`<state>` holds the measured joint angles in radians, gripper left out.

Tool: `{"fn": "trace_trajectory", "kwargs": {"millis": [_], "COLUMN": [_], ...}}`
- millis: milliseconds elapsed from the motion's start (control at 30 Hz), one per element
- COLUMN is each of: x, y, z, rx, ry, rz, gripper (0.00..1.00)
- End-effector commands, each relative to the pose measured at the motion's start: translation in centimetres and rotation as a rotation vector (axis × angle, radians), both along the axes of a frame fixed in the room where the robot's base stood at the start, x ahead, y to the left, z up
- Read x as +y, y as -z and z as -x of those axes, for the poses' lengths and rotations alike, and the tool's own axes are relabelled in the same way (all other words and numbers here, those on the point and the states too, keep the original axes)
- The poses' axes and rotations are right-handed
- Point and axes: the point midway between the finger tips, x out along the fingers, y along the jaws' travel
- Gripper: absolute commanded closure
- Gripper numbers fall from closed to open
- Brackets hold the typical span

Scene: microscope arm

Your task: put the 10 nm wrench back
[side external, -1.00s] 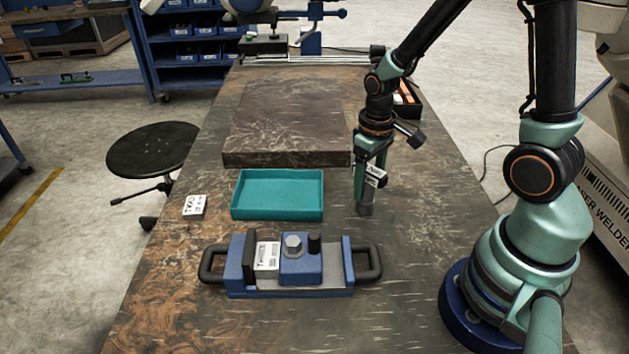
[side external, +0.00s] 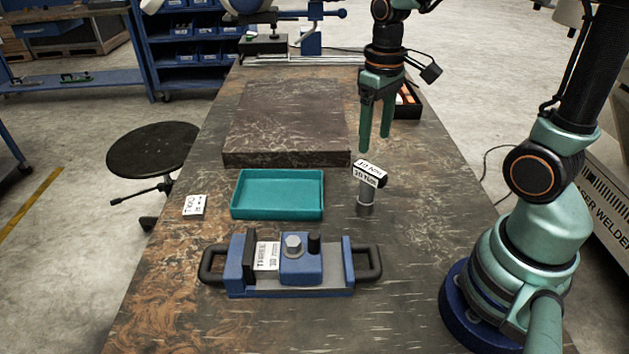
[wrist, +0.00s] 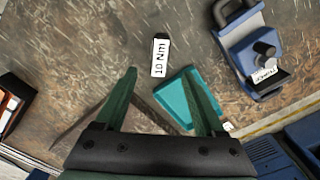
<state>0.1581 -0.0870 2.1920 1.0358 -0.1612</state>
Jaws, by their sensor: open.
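The 10 Nm wrench (side external: 368,175) stands upright on the table, right of the teal tray. It has a black head with white labels and a grey cylindrical lower part. In the wrist view its label (wrist: 160,58) reads "10 Nm" and lies ahead of the fingers. My gripper (side external: 376,143) is open and empty above and slightly behind the wrench, apart from it. In the wrist view its two fingers (wrist: 160,72) are spread, with the wrench beyond them.
The teal tray (side external: 278,213) looks empty. A blue fixture (side external: 302,267) with a hex bolt and handles stands in front. A dark stone slab (side external: 285,115) lies behind. A white card (side external: 194,205) lies left of the tray. A dark box (side external: 408,106) stands at the back right.

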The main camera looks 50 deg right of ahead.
Motion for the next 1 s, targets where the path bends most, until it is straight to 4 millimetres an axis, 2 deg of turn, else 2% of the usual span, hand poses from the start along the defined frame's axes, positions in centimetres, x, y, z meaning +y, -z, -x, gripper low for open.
{"fn": "trace_trajectory", "kwargs": {"millis": [167, 533, 700, 1000], "x": [0.6, 4.0, 4.8, 5.0], "y": [-1.5, -6.4, -7.3, -7.4], "z": [0.2, 1.9, 2.4, 2.5], "rx": [-0.055, -0.390, -0.475, -0.492], "ry": [-0.002, -0.001, 0.001, 0.004], "rz": [0.008, 0.013, 0.001, -0.002], "gripper": [0.29, 0.29, 0.29, 0.29]}}
